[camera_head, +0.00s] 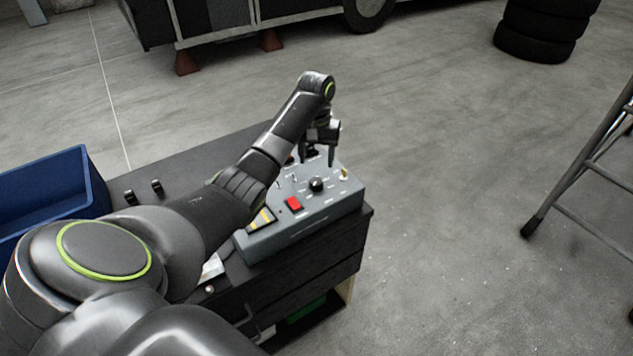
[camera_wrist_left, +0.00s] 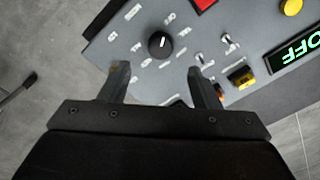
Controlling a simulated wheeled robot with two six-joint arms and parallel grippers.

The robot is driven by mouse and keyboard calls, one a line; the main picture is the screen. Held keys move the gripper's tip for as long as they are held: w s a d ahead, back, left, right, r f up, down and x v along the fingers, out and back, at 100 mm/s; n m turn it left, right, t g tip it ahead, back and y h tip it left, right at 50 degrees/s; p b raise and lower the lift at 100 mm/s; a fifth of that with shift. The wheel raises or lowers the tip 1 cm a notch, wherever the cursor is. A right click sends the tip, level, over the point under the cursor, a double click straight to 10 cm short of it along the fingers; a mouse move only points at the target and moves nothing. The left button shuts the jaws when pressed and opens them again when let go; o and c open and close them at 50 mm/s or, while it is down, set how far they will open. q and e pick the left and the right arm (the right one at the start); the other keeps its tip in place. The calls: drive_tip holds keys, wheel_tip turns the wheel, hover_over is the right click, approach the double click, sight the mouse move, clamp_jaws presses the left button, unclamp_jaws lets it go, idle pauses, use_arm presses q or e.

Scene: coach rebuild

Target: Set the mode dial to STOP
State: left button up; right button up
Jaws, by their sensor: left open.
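The mode dial (camera_head: 316,184) is a round black knob on the sloped face of a grey control box (camera_head: 325,205). My left gripper (camera_head: 320,158) hangs fingers down above the box, just beyond the dial in the head view. In the left wrist view the left gripper (camera_wrist_left: 160,80) is open and empty, its fingers apart and the dial ahead of the gap, not between them. My right gripper is in neither view.
The box also has a red button (camera_head: 294,203), toggle switches, a yellow button (camera_wrist_left: 291,6) and a green-lit display (camera_wrist_left: 296,52) reading OFF. It sits on a dark cabinet (camera_head: 150,165) beside a blue bin (camera_head: 80,160). A ladder (camera_head: 575,170) stands right; floor between is clear.

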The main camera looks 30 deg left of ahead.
sight(316, 181)
use_arm(q)
wheel_tip(316, 181, down, 8)
drive_tip(key=shift+r+p, duration=0.1)
drive_tip(key=shift+p, duration=0.4)
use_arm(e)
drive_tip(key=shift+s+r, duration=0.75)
use_arm(q)
drive_tip(key=shift+c, duration=0.3)
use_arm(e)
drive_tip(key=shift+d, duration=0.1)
use_arm(q)
drive_tip(key=c, duration=0.9)
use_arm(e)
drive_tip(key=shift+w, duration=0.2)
